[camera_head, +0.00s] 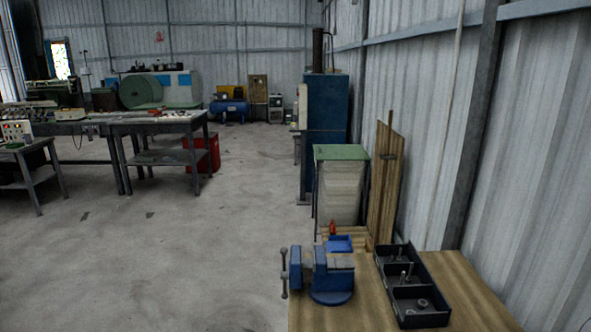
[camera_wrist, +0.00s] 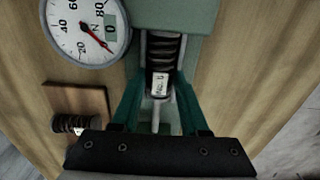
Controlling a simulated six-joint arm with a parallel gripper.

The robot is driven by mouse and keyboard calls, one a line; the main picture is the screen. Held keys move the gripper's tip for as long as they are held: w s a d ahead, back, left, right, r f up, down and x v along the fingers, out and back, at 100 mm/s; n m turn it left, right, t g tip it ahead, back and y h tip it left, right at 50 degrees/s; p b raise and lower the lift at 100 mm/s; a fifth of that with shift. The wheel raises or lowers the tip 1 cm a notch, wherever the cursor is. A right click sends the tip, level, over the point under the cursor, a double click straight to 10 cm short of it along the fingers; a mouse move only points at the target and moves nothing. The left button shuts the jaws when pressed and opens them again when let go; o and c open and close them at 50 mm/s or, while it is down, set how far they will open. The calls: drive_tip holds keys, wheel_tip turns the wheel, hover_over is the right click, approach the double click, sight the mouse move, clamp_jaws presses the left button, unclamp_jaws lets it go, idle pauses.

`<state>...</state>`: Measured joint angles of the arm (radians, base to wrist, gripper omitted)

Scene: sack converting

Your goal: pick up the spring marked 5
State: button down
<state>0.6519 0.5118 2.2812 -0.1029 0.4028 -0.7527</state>
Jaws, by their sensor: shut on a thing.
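In the wrist view my gripper (camera_wrist: 160,80) has its two teal fingers on either side of the lower end of a dark coil spring (camera_wrist: 164,50), shut on it. This spring stands at a grey-green fixture, and a small pale tag on it carries a mark too small to read surely. A second dark spring (camera_wrist: 72,123) with a pale tag lies at the left by a brown wooden block; its mark is not readable. I cannot tell which spring is marked 5. My gripper does not show in the head view.
A round dial gauge (camera_wrist: 85,27) stands close to the left of the held spring, beside the grey-green fixture (camera_wrist: 201,20). In the head view a blue vise (camera_head: 330,275) and a black compartment tray (camera_head: 411,282) with metal parts sit on a wooden bench (camera_head: 468,295).

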drive_tip(key=shift+r, duration=0.1)
drive_tip(key=shift+r, duration=3.4)
